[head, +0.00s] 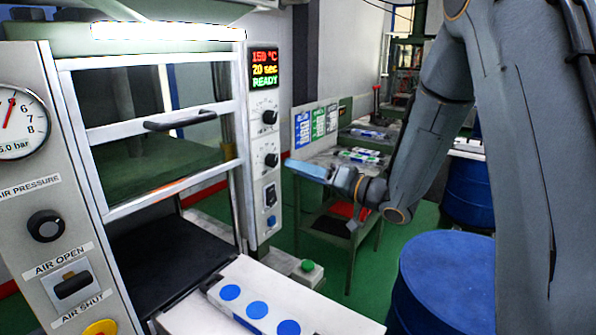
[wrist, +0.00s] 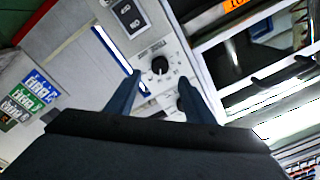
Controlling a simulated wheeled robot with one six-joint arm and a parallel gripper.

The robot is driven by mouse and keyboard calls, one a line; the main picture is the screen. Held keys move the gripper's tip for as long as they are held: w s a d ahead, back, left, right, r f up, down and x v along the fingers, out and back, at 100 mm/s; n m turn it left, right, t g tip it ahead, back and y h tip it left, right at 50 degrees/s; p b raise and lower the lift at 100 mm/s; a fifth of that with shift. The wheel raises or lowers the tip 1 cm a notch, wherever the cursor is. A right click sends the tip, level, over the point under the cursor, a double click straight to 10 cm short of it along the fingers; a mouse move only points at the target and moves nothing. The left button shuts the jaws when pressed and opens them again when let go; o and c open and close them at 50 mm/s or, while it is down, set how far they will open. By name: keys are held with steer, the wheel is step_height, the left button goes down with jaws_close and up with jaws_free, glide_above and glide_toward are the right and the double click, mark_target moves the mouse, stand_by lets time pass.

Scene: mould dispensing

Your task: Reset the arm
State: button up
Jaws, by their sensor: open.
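My arm comes down from the upper right in the head view and bends back up toward the middle. In the wrist view my gripper (wrist: 157,88) is open, its two dark blue fingers spread apart with nothing held. Between and beyond the fingertips is a dial (wrist: 160,65) on the press's control panel. The panel also shows in the head view (head: 265,150), left of the end of my arm. The fingertips look apart from the panel, but the exact gap cannot be told.
The press has a glass guard with a black handle (head: 180,121). A white slab with blue discs (head: 257,309) lies in front. A blue drum (head: 445,275) stands below my arm. A side table with coloured cards (head: 317,122) stands behind. Green floor shows between.

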steer(key=s+d+f+m+h, duration=0.3)
steer(key=d+f+h, duration=0.7)
steer(key=d+h, duration=0.15)
steer(key=s+f+g+h, duration=0.1)
steer(key=s+f+g, duration=0.1)
steer(key=s, duration=0.6)
steer(key=s+d+f+g+h, duration=0.1)
steer(key=s+g, duration=0.3)
steer(key=s, duration=0.4)
steer(key=s+d+f+g+h+b, duration=0.1)
steer(key=s+f+g, duration=0.2)
steer(key=s, duration=0.6)
steer(key=shift+s+d+f+g, duration=0.1)
steer(key=shift+f+g, duration=0.2)
steer(key=shift+g, duration=0.2)
steer(key=shift+c, duration=0.2)
